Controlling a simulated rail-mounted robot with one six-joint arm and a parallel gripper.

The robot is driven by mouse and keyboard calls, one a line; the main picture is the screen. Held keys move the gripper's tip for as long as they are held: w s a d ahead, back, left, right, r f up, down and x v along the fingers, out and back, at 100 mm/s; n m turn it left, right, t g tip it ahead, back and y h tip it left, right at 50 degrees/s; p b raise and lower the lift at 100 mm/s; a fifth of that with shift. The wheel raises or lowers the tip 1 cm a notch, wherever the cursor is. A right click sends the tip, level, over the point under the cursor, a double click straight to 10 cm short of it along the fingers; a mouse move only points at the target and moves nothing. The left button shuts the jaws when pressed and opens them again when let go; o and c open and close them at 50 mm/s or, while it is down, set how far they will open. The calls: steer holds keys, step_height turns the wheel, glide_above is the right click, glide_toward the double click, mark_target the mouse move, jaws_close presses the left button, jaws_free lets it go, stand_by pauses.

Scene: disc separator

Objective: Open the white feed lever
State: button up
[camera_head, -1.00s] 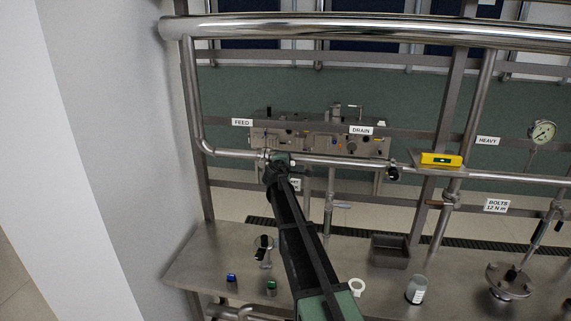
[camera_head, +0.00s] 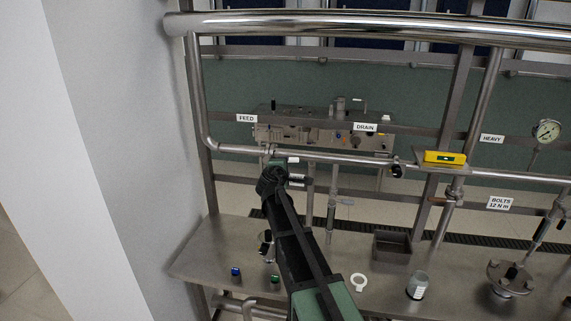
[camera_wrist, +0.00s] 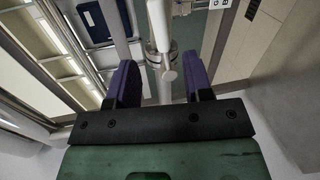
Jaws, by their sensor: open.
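The white feed lever (camera_wrist: 158,25) shows in the wrist view as a white bar coming down from the top edge, in front of a steel pipe fitting. My gripper (camera_wrist: 161,68) is open, with one dark purple finger on each side of the lever's line. In the head view my gripper (camera_head: 272,162) is at the horizontal steel pipe, below the FEED label (camera_head: 247,118). The arm hides part of this spot.
The horizontal pipe (camera_head: 340,158) runs right towards a yellow level (camera_head: 444,158). The DRAIN label (camera_head: 365,127) is nearby. On the bench below stand a grey bin (camera_head: 392,246), a jar (camera_head: 418,285), a white ring (camera_head: 358,282) and small blue and green items.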

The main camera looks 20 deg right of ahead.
steer(key=w+a+f+g+h+b, duration=0.1)
steer(key=w+a+h, duration=0.1)
steer(key=w+a, duration=0.3)
steer(key=d+m+g, duration=0.1)
steer(key=d, duration=0.2)
steer(key=w+d+m+g+h+b, duration=0.1)
steer(key=d, duration=0.3)
steer(key=w+d+m+g+h, duration=0.1)
steer(key=d, duration=0.2)
steer(key=shift+w+d+f+m+b, duration=0.1)
steer(key=shift+d+f+m+b, duration=0.1)
steer(key=shift+f+m+b, duration=0.15)
steer(key=shift+c, duration=0.3)
jaws_close()
steer(key=shift+f, duration=0.15)
